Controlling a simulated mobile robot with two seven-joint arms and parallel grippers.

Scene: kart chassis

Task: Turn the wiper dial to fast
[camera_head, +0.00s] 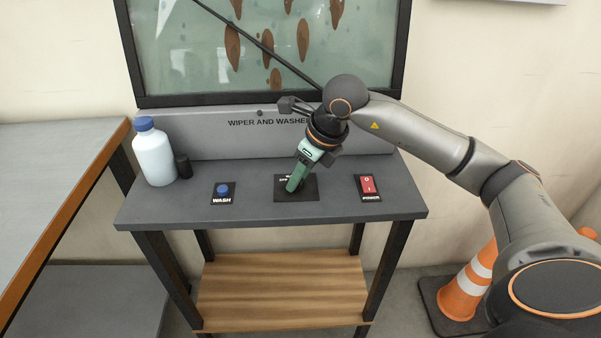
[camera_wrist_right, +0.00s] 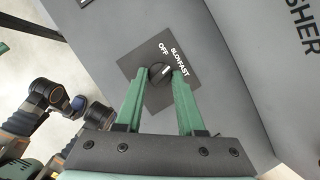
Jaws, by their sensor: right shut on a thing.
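The wiper dial (camera_wrist_right: 158,72) is a small black knob on a dark square plate in the right wrist view. The words OFF, SLOW and FAST are printed around it. A pale mark shows on the knob, towards the SLOW and FAST side, but I cannot tell exactly which word it points at. My right gripper (camera_wrist_right: 159,76) has its green fingertips on either side of the knob and is shut on it. In the head view my right gripper (camera_head: 292,188) reaches down onto the dial plate (camera_head: 311,188) and hides the knob. My left gripper is not in view.
On the grey table (camera_head: 400,196) are the blue WASH button (camera_head: 222,190) and the red POWER switch (camera_head: 368,184). A white bottle (camera_head: 154,156) and a small black cylinder (camera_head: 184,166) stand left. A glass panel with a wiper (camera_head: 262,45) rises behind. A traffic cone (camera_head: 464,295) stands right.

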